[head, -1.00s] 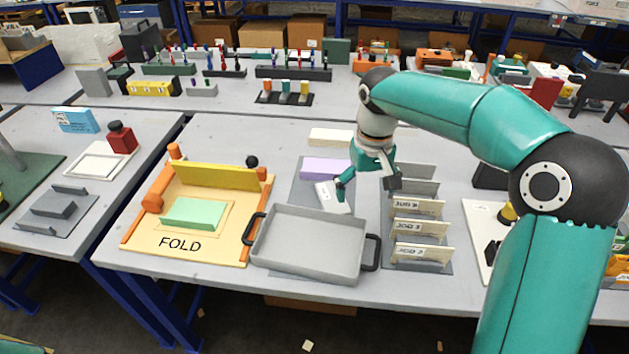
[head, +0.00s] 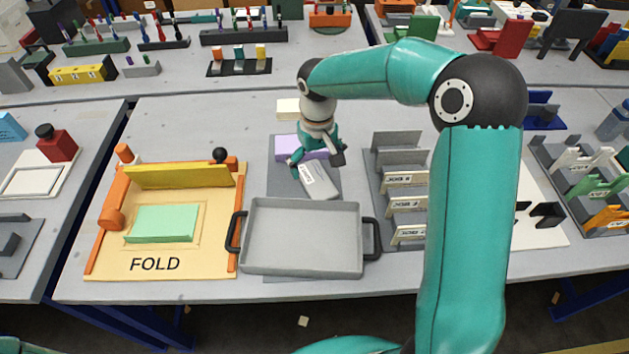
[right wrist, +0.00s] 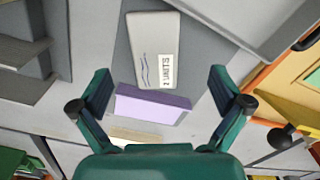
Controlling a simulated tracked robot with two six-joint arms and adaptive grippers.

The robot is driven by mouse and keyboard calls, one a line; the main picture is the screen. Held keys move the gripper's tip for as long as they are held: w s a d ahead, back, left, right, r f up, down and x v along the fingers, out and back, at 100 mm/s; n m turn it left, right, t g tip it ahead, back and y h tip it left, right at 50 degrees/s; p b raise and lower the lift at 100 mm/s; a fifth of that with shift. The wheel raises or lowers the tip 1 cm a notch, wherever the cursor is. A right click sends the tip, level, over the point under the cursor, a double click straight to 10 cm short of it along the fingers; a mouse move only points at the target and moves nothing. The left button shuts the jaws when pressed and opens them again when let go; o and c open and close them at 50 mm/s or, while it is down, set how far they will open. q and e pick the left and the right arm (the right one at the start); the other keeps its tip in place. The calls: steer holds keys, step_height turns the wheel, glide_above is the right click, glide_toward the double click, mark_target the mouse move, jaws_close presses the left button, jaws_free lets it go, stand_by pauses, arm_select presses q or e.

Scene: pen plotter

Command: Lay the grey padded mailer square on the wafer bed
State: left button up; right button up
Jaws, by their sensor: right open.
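The grey padded mailer (head: 320,184), with a white label, lies slightly turned on a darker grey mat behind the grey tray in the head view. In the right wrist view the mailer (right wrist: 146,58) is at the top centre, with wavy marks and a label reading UNITS. My right gripper (head: 316,160) is open and empty above the mailer's far end and the purple block. Its two fingers show apart in the right wrist view (right wrist: 160,78), with the purple block between them. I cannot tell which surface is the wafer bed. My left gripper is out of view.
The grey tray (head: 300,262) with black handles stands in front of the mailer. The purple block (head: 286,146) is just behind it. A FOLD board (head: 205,264) is to the left. A rack with upright dividers (head: 410,190) is to the right.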

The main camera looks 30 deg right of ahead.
mark_target(320, 187)
steer(key=shift+s+d+f+p, duration=0.15)
steer(key=shift+d+f+p, duration=0.05)
steer(key=shift+f, duration=1.7)
steer(key=shift+s+d+f+p, duration=0.1)
steer(key=shift+d+f+p, duration=0.05)
steer(key=shift+f, duration=1.75)
steer(key=c, duration=1.3)
steer(key=shift+r, duration=0.1)
